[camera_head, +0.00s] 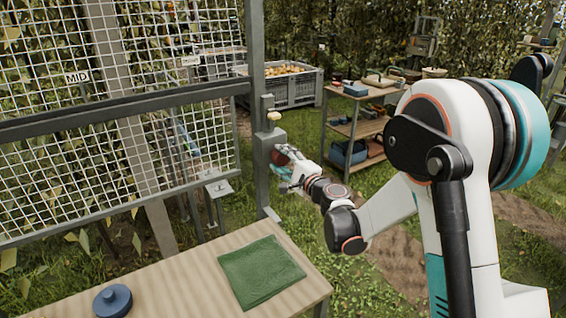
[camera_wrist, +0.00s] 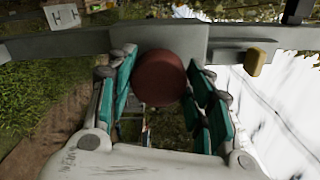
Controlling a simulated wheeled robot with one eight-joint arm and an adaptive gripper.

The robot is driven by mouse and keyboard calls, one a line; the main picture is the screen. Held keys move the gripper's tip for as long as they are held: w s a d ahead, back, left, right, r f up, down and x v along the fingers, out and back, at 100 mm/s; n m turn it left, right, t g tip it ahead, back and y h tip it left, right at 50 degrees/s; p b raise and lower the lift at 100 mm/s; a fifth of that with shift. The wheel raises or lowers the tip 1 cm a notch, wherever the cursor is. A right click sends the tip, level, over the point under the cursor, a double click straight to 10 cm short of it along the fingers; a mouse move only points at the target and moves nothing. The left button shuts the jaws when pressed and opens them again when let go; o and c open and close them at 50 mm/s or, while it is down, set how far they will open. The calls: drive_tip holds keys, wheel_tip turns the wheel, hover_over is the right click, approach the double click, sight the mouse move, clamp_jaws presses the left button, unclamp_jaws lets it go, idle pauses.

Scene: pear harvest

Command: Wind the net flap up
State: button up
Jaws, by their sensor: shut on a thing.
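The net flap (camera_head: 70,150) is a white mesh panel with grey bars, in the left half of the head view. A grey post (camera_head: 258,70) stands at its right edge, with a small grey housing and a yellow knob (camera_head: 274,116); the yellow knob also shows in the wrist view (camera_wrist: 256,62). A dark red round knob (camera_wrist: 160,78) sits in front of the grey post in the wrist view. My gripper (camera_head: 284,165) is at this knob beside the post, its teal fingers (camera_wrist: 162,95) shut on either side of it. The crank behind the knob is mostly hidden.
A wooden table (camera_head: 190,275) in front holds a green folded cloth (camera_head: 262,272) and a blue round lidded item (camera_head: 113,300). A wooden shelf cart (camera_head: 355,128) and a grey crate of fruit (camera_head: 290,90) stand behind. Grass between the cart and post is open.

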drive_tip(key=shift+m, duration=0.9)
drive_tip(key=o, duration=1.1)
drive_tip(key=shift+d, duration=0.1)
drive_tip(key=v, duration=1.2)
drive_tip(key=shift+c, duration=0.3)
